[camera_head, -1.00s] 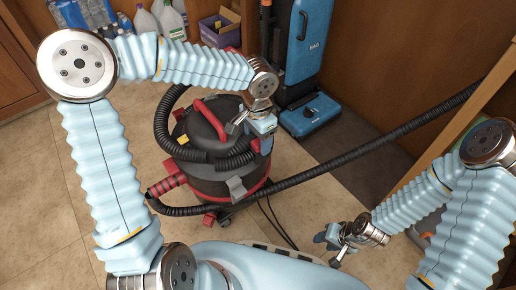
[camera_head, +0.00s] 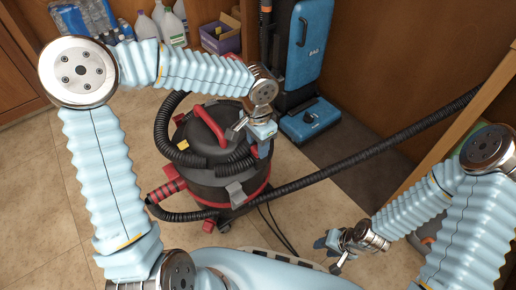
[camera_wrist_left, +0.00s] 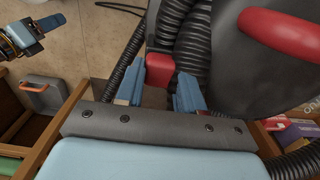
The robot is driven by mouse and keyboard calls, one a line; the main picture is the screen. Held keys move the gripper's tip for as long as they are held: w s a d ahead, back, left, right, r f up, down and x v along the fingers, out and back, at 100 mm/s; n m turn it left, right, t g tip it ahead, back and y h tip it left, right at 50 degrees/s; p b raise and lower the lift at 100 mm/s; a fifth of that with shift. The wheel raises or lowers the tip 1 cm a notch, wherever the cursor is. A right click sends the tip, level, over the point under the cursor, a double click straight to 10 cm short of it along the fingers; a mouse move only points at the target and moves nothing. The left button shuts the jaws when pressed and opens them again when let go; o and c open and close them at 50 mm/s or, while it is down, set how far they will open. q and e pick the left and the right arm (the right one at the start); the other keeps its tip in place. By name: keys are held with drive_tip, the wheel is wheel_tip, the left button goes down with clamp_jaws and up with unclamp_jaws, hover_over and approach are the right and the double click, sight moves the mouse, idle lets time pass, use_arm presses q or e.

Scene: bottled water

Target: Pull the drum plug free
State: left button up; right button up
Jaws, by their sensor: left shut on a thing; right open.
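The drum vacuum (camera_head: 205,180), black with red trim, stands on the floor in the middle of the head view. Its red top handle (camera_head: 210,126) also shows in the left wrist view (camera_wrist_left: 285,30). My left gripper (camera_head: 252,130) is at the drum's right side. In the left wrist view its blue fingers (camera_wrist_left: 160,92) are shut on a small red block (camera_wrist_left: 160,68), which looks like the plug. In the head view the gripper hides that block. I cannot tell whether it is still seated. My right gripper (camera_head: 335,250) is open and empty at the lower right, apart from the drum.
A ribbed black hose (camera_head: 330,160) runs from the drum to the upper right. A blue upright vacuum (camera_head: 308,55) stands behind. Bottles (camera_head: 147,27) and a purple box (camera_head: 220,35) are at the back. Bare tile (camera_head: 50,190) lies at the left.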

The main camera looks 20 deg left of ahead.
use_arm(q)
drive_tip(key=shift+c, duration=0.4)
drive_tip(key=shift+r, duration=0.15)
drive_tip(key=shift+r+p, duration=2.35)
drive_tip(key=shift+r, duration=0.5)
